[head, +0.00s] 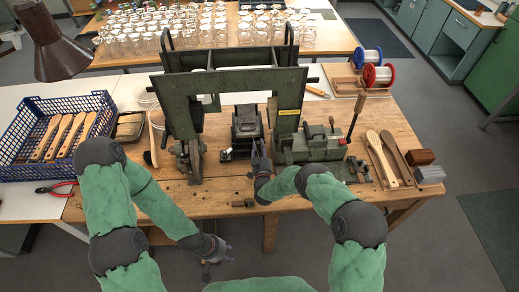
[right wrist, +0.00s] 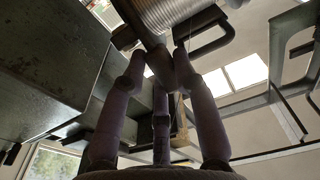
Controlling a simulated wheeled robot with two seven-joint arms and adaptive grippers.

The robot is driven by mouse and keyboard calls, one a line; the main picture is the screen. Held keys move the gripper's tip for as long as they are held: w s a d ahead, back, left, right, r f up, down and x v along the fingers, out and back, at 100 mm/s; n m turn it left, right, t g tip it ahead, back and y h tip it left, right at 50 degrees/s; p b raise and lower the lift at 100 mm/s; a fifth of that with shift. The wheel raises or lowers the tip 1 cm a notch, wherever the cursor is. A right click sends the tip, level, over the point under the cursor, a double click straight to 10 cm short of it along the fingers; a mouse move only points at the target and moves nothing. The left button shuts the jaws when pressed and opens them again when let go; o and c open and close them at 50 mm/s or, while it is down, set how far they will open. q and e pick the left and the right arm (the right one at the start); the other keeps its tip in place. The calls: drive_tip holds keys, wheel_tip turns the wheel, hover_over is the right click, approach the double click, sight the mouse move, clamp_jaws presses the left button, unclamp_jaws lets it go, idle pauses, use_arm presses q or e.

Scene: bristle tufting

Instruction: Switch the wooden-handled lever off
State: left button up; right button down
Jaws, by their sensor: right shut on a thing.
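The green tufting machine (head: 235,84) stands on the wooden bench. A lever with a brown wooden handle (head: 358,103) rises at the right end of its green housing (head: 310,147), tilted slightly right. My right gripper (head: 261,152) is at the middle of the machine, left of that housing and well apart from this lever. In the right wrist view its fingers (right wrist: 160,62) close on a small dark part below a ribbed metal cylinder (right wrist: 172,14); what the part is, I cannot tell. My left gripper (head: 214,252) hangs low in front of the bench edge; its finger opening is unclear.
Red and blue spools (head: 378,74) and wooden handles (head: 381,158) lie at right. Glasses crowd the back table. Bare bench shows along the front edge.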

drive_tip(key=shift+s, duration=0.15)
idle(0.3)
drive_tip(key=c, duration=0.9)
unclamp_jaws()
drive_tip(key=shift+c, duration=0.2)
drive_tip(key=s, duration=0.7)
drive_tip(key=shift+s+f, duration=0.25)
drive_tip(key=shift+f, duration=0.2)
